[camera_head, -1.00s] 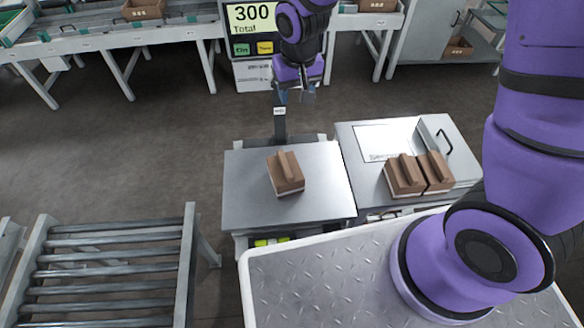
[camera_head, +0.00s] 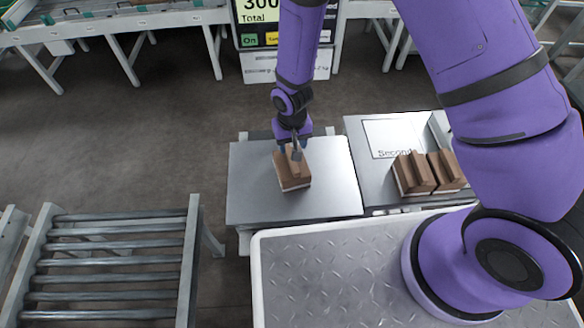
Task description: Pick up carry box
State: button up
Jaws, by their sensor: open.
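A brown carry box (camera_head: 292,177) with a raised handle ridge and a pale base sits on the grey scale plate (camera_head: 250,200) in the head view. My gripper (camera_head: 293,150) is directly above it, pointing down, with its fingers open around or just at the handle. Whether the fingers touch the handle cannot be told. The far top part of the box is partly hidden by my gripper.
Two similar brown boxes (camera_head: 414,174) stand on the surface to the right, by a white sheet (camera_head: 393,137) marked "Second". A roller conveyor (camera_head: 110,262) is at the lower left. A display (camera_head: 257,12) stands behind the scale. Open floor lies left.

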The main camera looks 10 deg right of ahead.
aim_at(292, 167)
jog(key=shift+s+a+f, duration=0.1)
jog(key=shift+f, duration=1.5)
jog(key=shift+s+f, duration=0.1)
jog(key=shift+f, duration=1.5)
grip_shut()
